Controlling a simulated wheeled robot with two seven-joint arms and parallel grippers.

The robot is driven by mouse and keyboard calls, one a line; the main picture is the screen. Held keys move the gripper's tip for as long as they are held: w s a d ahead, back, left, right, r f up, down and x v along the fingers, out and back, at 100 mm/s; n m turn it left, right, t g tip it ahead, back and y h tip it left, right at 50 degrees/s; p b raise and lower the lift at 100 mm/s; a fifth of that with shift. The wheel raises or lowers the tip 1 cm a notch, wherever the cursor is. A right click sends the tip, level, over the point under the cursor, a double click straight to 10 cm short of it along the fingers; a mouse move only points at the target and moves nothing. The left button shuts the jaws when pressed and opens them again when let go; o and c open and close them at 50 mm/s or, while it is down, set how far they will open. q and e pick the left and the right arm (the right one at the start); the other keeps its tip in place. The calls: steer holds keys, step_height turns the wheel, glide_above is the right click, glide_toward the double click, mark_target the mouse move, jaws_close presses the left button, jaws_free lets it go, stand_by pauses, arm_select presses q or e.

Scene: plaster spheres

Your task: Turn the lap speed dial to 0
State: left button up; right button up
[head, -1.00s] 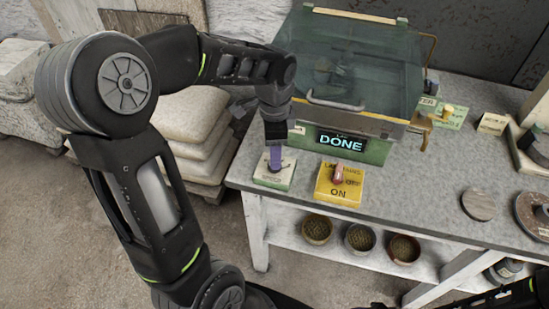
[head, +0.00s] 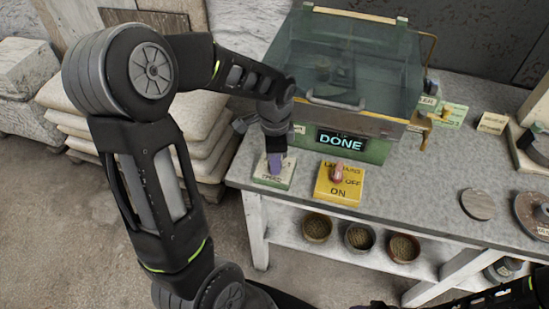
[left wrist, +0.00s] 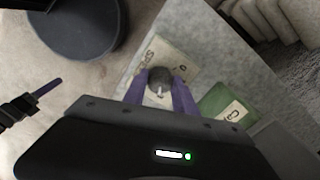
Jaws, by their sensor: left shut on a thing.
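The lap speed dial is a dark round knob (left wrist: 160,78) on a pale plate (head: 272,183) marked SPEED, at the table's near left corner. A light mark shows on the knob, but I cannot read its setting for sure. My left gripper (head: 275,164) reaches down onto the dial. In the left wrist view its purple fingers (left wrist: 160,92) stand on both sides of the knob, shut on it. In the head view they hide the knob. A dark part with a purple finger, probably my right gripper (left wrist: 42,94), shows at the left of the left wrist view; its opening is unclear.
A yellow ON/OFF plate (head: 340,184) with a reddish knob is just right of the dial. A green machine with a clear lid (head: 350,70) and a DONE display (head: 340,141) stands behind. Bowls (head: 360,238) sit on the shelf below. The middle tabletop is mostly clear.

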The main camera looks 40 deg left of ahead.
arm_select(q)
jaws_close()
steer(key=shift+n, duration=0.4)
steer(key=n+b, duration=0.2)
steer(key=n, duration=0.2)
steer(key=n+b, duration=0.1)
steer(key=n, duration=0.5)
steer(key=shift+b, duration=0.4)
steer(key=n+b, duration=0.1)
steer(key=n, duration=0.6)
steer(key=shift+w, duration=0.1)
steer(key=n+b, duration=0.1)
steer(key=n, duration=0.5)
steer(key=shift+r, duration=0.1)
steer(key=o, duration=0.6)
jaws_free()
